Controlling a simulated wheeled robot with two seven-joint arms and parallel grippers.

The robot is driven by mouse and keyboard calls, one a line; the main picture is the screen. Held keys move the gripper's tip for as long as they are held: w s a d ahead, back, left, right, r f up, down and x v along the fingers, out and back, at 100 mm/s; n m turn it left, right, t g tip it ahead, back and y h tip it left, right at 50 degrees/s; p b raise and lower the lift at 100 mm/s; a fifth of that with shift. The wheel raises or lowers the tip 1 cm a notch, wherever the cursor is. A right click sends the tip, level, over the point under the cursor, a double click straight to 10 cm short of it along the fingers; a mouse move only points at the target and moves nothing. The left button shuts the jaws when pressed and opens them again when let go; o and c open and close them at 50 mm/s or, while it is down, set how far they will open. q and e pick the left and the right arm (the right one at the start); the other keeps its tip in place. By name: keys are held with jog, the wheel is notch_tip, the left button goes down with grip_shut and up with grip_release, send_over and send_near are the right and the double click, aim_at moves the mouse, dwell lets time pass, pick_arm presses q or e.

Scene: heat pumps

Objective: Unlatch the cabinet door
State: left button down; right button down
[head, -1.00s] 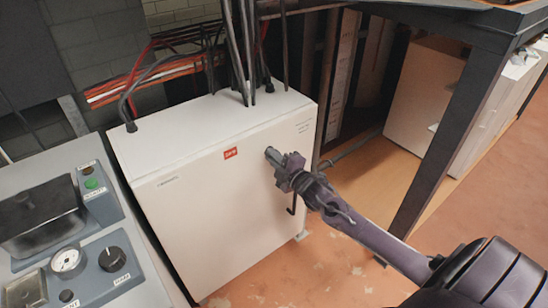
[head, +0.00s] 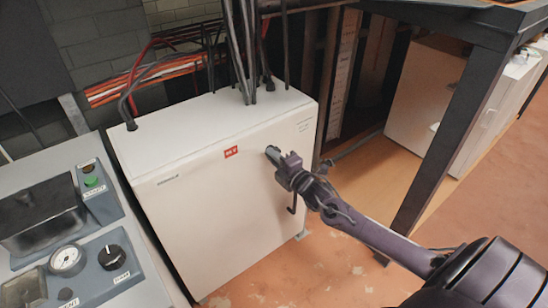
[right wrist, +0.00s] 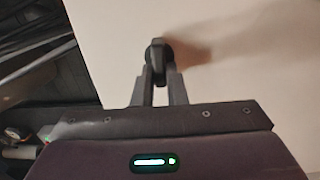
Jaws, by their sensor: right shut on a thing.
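The white cabinet (head: 220,195) stands in the middle of the head view, with a red label on its front; its door looks closed. My right gripper (head: 276,158) is at the right part of the cabinet front. In the right wrist view, the two fingers of my right gripper (right wrist: 160,88) are shut on a dark latch knob (right wrist: 160,54) that sticks out from the pale door (right wrist: 240,70). The latch is mostly hidden by the gripper in the head view. My left gripper is not in view.
A grey control panel (head: 120,285) with a gauge, knobs and buttons stands at the left. Dark cables (head: 243,50) rise from the cabinet top. A dark table leg (head: 440,140) stands at the right, beside my right arm. The reddish floor in front is clear.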

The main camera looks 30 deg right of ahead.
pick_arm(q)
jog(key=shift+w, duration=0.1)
pick_arm(e)
jog(key=c, duration=1.5)
grip_release()
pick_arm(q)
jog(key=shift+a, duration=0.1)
pick_arm(e)
jog(key=shift+o, duration=0.2)
jog(key=shift+s, duration=0.15)
